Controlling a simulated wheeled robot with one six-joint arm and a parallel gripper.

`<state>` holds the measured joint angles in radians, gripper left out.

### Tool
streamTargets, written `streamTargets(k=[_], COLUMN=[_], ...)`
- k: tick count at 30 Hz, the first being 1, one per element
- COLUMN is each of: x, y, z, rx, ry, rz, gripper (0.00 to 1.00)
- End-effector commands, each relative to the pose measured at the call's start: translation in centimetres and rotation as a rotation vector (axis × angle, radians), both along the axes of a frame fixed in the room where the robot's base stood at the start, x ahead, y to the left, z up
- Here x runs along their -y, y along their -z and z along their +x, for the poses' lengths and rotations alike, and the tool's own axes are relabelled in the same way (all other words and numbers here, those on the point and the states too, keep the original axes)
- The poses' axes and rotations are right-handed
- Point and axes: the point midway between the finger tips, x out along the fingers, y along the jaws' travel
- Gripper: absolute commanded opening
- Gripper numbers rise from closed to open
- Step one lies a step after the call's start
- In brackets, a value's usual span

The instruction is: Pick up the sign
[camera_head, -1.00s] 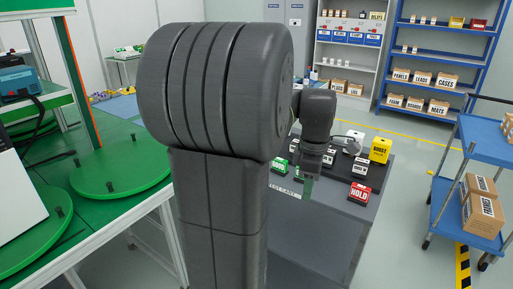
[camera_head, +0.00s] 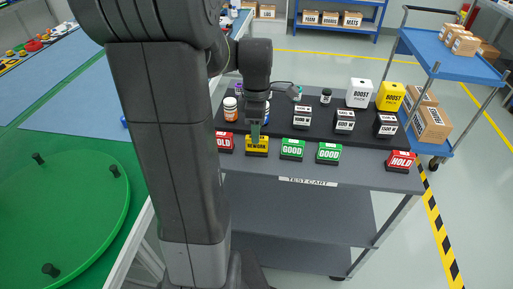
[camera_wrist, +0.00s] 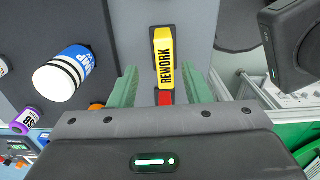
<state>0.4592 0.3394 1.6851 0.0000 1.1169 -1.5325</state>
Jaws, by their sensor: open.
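Several small signs stand along the front of the test cart. The yellow REWORK sign (camera_head: 256,147) is second from the left. To its left is a red sign (camera_head: 225,142), partly hidden by my arm. To its right are two green GOOD signs (camera_head: 292,149) (camera_head: 329,152) and, farther right, a red HOLD sign (camera_head: 400,160). My gripper (camera_head: 256,128) points down at the REWORK sign. In the wrist view its green fingers (camera_wrist: 160,85) are open on either side of the REWORK sign (camera_wrist: 164,58), with gaps visible. I cannot tell the remaining height.
Behind the signs, a dark raised strip on the cart (camera_head: 275,132) holds bottles, labelled boxes, a white BOOST box (camera_head: 359,93) and a yellow one (camera_head: 390,96). A green turntable (camera_head: 70,215) is at left.

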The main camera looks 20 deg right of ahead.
Motion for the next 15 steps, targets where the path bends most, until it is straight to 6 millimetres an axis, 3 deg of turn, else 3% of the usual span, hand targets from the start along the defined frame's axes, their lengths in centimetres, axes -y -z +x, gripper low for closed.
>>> streamTargets(k=[9,15], x=[-0.1,-0.1], y=[4.3,5.2], z=[-0.8,-0.7], rx=[-0.003,0.000], ry=[0.000,0.000], rz=[0.001,0.000], gripper=[0.44,0.44])
